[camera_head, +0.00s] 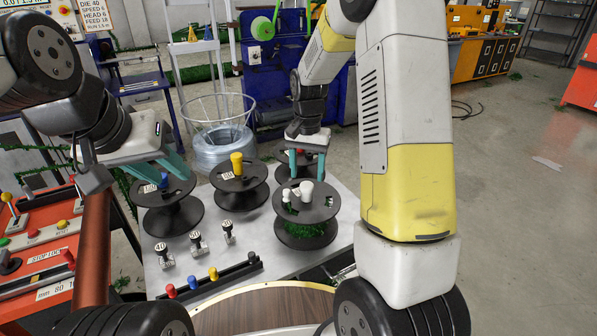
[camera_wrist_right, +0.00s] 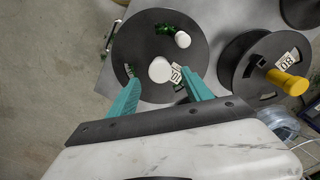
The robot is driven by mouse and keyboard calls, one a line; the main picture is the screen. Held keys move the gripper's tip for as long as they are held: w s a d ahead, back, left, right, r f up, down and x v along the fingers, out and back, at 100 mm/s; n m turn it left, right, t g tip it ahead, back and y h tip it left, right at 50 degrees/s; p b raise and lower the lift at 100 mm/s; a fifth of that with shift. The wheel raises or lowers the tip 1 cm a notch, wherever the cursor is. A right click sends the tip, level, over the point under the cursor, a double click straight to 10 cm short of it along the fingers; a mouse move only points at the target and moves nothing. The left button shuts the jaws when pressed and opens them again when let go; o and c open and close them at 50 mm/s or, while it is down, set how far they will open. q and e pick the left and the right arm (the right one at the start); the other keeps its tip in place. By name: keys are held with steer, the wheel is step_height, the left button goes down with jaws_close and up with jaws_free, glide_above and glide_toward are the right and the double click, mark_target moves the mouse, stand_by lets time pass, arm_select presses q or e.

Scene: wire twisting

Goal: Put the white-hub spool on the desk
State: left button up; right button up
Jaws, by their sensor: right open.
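The white-hub spool (camera_head: 306,230) is black with green wire and stands upright at the right of a light grey tabletop (camera_head: 246,242). In the right wrist view its black flange (camera_wrist_right: 140,50) and white hub (camera_wrist_right: 160,70) face the camera. My right gripper (camera_head: 308,168) is open above this spool. In the wrist view its teal fingers (camera_wrist_right: 162,93) lie on either side of the white hub, apart from it. My left gripper (camera_head: 160,172) is over the blue-hub spool (camera_head: 168,218), its teal fingers apart; the blue hub shows between them.
A yellow-hub spool (camera_head: 240,190) stands between the two. Another spool with a red hub is partly hidden behind my right gripper. Small labelled pegs (camera_head: 196,243) and a black rail (camera_head: 215,278) lie in front. A round wooden top (camera_head: 265,312) is nearest.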

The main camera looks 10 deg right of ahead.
steer(key=s+r+n+t+y, duration=0.1)
steer(key=s+r, duration=0.4)
steer(key=r, duration=0.3)
steer(key=s+r+n+t+y, duration=0.1)
steer(key=s+r+t, duration=0.1)
steer(key=s+r, duration=0.45)
steer(key=s+r+n+t, duration=0.3)
steer(key=s+r, duration=0.1)
steer(key=s, duration=0.8)
steer(key=shift+d+r+n, duration=0.15)
steer(key=shift+r+n, duration=0.1)
steer(key=shift+n, duration=0.05)
